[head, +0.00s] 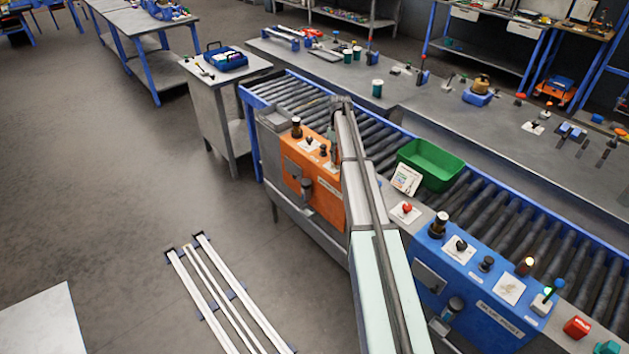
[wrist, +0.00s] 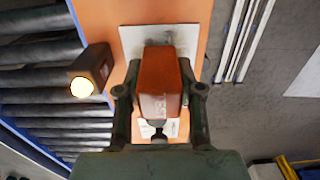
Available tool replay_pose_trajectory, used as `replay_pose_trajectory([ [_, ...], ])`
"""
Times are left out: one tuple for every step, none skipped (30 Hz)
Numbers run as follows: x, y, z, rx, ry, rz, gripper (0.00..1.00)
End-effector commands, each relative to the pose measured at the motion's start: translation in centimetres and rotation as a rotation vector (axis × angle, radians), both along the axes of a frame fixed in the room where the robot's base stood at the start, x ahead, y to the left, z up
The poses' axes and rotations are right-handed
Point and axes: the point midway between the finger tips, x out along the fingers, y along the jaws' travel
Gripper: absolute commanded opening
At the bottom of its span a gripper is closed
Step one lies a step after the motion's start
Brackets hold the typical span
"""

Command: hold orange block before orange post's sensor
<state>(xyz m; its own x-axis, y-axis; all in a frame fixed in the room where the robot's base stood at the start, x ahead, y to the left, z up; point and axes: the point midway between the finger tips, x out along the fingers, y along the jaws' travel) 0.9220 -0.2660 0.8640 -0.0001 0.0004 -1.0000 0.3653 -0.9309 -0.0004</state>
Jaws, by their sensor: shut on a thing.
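In the wrist view my gripper (wrist: 160,90) is shut on the orange block (wrist: 160,75), with one finger on each side of it. The block is over the orange console top (wrist: 190,15) and covers part of a white plate (wrist: 131,38). To its left, apart from it, stands a dark brown post (wrist: 93,64) with a glowing round lens (wrist: 81,87); I cannot tell whether this is the sensor. In the head view the orange console (head: 325,199) stands before the rollers; my arm hides part of it, and the block cannot be made out there.
A blue console (head: 480,300) with knobs and a lit lamp stands right of the orange one. A green bin (head: 430,163) sits on the roller conveyor (head: 475,198) behind. Short uprights stand on the orange console's top. White rails (head: 215,295) lie on the floor at the front left.

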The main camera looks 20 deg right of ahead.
Motion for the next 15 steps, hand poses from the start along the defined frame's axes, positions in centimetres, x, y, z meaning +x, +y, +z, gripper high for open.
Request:
replay_pose_trajectory([
  [0.0,0.0,0.6,0.0,0.0,0.0,0.01],
  [0.0,0.0,0.9,0.0,0.0,0.0,0.01],
  [0.0,0.0,1.2,0.0,0.0,0.0,0.01],
  [0.0,0.0,1.5,0.0,0.0,0.0,0.01],
  [0.0,0.0,1.8,0.0,0.0,0.0,0.01],
  [0.0,0.0,2.1,0.0,0.0,0.0,0.01],
  [0.0,0.0,2.4,0.0,0.0,0.0,0.01],
  [0.0,0.0,2.7,0.0,0.0,0.0,0.01],
  [0.0,0.0,3.0,0.0,-0.001,0.0,0.01],
  [0.0,0.0,3.3,-0.001,-0.001,0.0,0.01],
  [0.0,0.0,3.6,-0.001,-0.001,0.0,0.01],
  [0.0,0.0,4.0,-0.001,-0.001,0.0,0.01],
  [0.0,0.0,4.2,-0.001,-0.001,0.0,0.01],
  [0.0,0.0,4.5,-0.001,-0.001,0.0,0.01],
  [0.0,0.0,4.9,-0.001,-0.001,0.0,0.01],
])
